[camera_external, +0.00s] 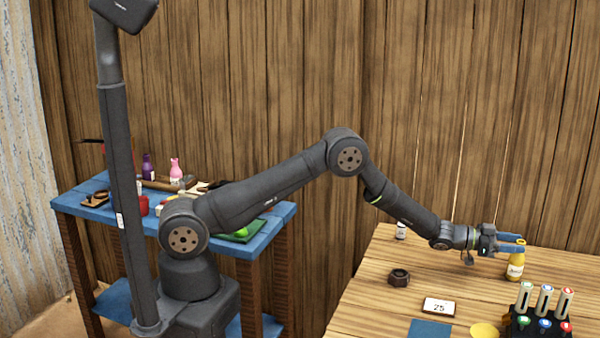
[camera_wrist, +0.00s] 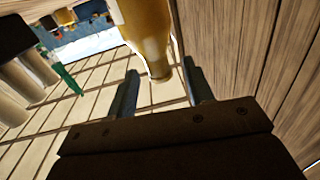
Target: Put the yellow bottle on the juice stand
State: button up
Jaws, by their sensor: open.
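The yellow bottle (camera_external: 516,265) stands upright on the wooden table (camera_external: 375,300), near its back right. My gripper (camera_external: 511,243) is level and open at the bottle's upper part, its blue fingers reaching along it. In the wrist view the bottle (camera_wrist: 148,30) appears ahead of and partly between my two open fingers (camera_wrist: 158,82); I cannot tell whether either finger touches it. No object is clearly marked as the juice stand. A yellow round piece (camera_external: 484,331) and a blue flat piece (camera_external: 431,329) lie at the table's front, partly cut off.
A black rack (camera_external: 519,324) with several pale tubes stands in front of the bottle. A dark hex nut (camera_external: 399,278), a card reading 25 (camera_external: 439,306) and a small white-labelled jar (camera_external: 401,231) are on the table. A cluttered blue bench (camera_external: 270,228) stands left.

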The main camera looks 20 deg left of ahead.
jog(key=shift+w+d, duration=0.1)
jog(key=shift+d, duration=1)
jog(key=shift+c, duration=0.2)
grip_shut()
